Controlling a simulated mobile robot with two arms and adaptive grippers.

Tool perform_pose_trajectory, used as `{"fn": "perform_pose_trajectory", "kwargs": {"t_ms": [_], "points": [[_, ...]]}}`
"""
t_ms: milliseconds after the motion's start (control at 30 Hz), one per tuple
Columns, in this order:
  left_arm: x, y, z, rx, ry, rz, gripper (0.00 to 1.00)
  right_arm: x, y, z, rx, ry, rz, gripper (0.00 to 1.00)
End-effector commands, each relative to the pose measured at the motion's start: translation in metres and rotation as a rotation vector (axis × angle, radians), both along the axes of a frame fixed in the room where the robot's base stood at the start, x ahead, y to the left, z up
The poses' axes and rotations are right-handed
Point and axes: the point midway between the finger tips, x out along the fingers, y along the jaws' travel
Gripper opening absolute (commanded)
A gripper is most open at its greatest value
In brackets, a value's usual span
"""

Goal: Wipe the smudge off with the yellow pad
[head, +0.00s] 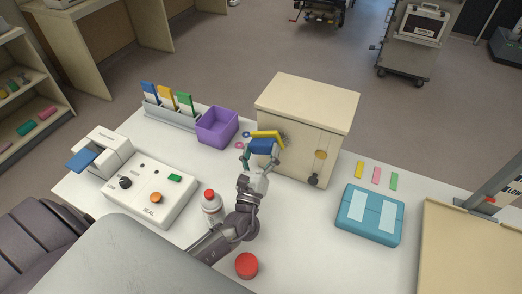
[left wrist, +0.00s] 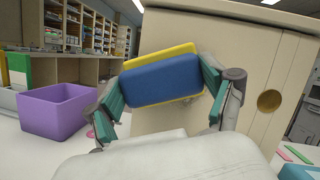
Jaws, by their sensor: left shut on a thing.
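A beige cabinet (head: 305,100) stands on the white table. A dark grey smudge (head: 286,138) marks its front face, partly hidden behind the pad. My left gripper (head: 262,150) is shut on the pad, which has a yellow layer (head: 267,133) and a blue layer. In the left wrist view the pad (left wrist: 160,80) sits between the two fingers, blue side toward me and yellow side toward the cabinet (left wrist: 200,35). The pad is close to the cabinet face; I cannot tell whether it touches. My right gripper is out of view.
A purple bin (head: 217,128) stands left of the cabinet. A red-capped bottle (head: 211,205) is beside my left arm, and a red round object (head: 247,265) is nearer. A white sealing device (head: 150,195) is at left, a teal case (head: 370,213) at right.

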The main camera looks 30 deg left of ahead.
Motion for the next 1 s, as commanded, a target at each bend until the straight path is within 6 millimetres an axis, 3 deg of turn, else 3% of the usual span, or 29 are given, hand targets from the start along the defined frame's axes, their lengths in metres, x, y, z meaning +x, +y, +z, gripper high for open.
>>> {"fn": "perform_pose_trajectory", "kwargs": {"t_ms": [733,1000], "points": [[0.013,0.0,0.0,0.0,0.0,0.0,0.55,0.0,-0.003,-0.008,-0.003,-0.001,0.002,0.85],[0.014,-0.022,-0.001,-0.001,-0.002,-0.001,0.55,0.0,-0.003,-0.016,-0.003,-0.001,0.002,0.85]]}}
